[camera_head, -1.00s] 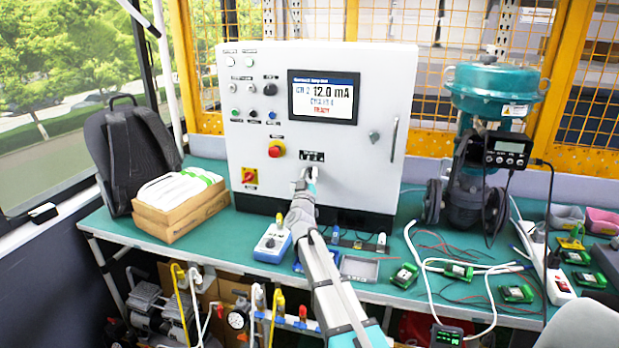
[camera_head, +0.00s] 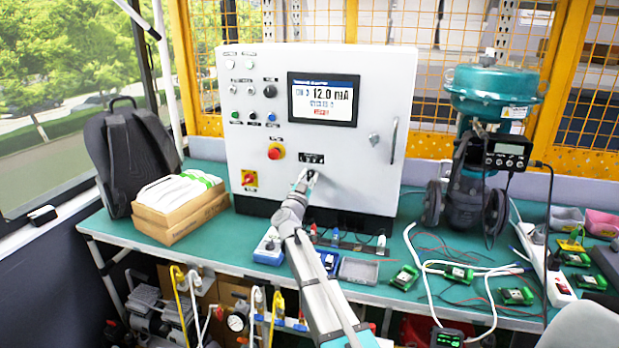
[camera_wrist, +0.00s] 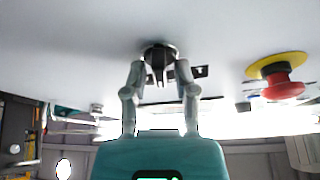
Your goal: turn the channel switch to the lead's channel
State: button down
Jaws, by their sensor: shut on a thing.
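The channel switch is a black round knob (camera_wrist: 160,50) on the front of the pale grey cabinet (camera_head: 360,160), below a small black label strip (camera_head: 311,158). My gripper (camera_wrist: 160,72) has its two fingers closed on the knob's sides in the wrist view. In the head view my gripper (camera_head: 308,177) is at the panel and mostly hides the knob, so its pointer position cannot be read. A dark terminal strip (camera_head: 350,243) with coloured plugs lies before the cabinet.
A door handle (camera_head: 394,140) is at right. A blue-white box (camera_head: 270,247) and grey tray (camera_head: 358,270) lie on the green bench (camera_head: 215,240).

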jog(key=c, duration=0.7)
grip_release()
jog(key=shift+n, duration=0.4)
